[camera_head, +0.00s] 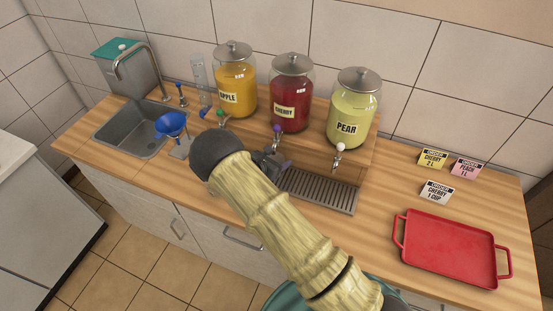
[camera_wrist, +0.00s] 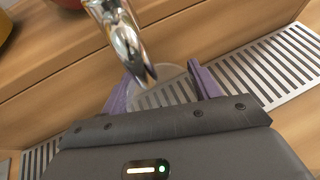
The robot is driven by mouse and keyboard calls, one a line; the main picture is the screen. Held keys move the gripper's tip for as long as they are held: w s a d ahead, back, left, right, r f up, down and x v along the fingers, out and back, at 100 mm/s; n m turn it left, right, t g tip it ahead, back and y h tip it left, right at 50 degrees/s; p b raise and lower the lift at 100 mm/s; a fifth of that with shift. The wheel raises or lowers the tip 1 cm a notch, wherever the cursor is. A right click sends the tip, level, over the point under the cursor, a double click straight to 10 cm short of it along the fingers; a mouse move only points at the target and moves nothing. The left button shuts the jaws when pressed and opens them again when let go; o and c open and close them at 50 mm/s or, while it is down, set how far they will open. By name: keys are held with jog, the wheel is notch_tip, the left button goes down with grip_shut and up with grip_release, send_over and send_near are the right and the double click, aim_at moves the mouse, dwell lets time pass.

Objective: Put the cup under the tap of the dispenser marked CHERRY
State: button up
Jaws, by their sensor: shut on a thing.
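The dispenser marked CHERRY (camera_head: 290,105) holds red liquid and stands between the two others on the raised wooden shelf. My gripper (camera_head: 277,163) is low in front of that tap, partly hidden by my arm in the head view. In the wrist view my gripper (camera_wrist: 165,88) has its purple fingers shut on a clear cup (camera_wrist: 172,85), whose rim shows between them. A chrome tap spout (camera_wrist: 126,40) hangs in front of the cup's rim; I cannot tell whether it is centred over it. The cup is hidden in the head view.
A slotted drip tray (camera_head: 322,191) lies under the taps. The APPLE dispenser (camera_head: 236,82) is to the left and PEAR (camera_head: 352,112) to the right. Order cards (camera_head: 436,191) and a red tray (camera_head: 450,250) are at right.

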jog(key=o, duration=0.7)
jog(key=shift+c, duration=0.2)
jog(key=shift+s+a, duration=0.1)
jog(key=shift+a, duration=0.05)
jog(key=b+v, duration=0.3)
jog(key=v, duration=0.9)
jog(key=shift+r, duration=0.15)
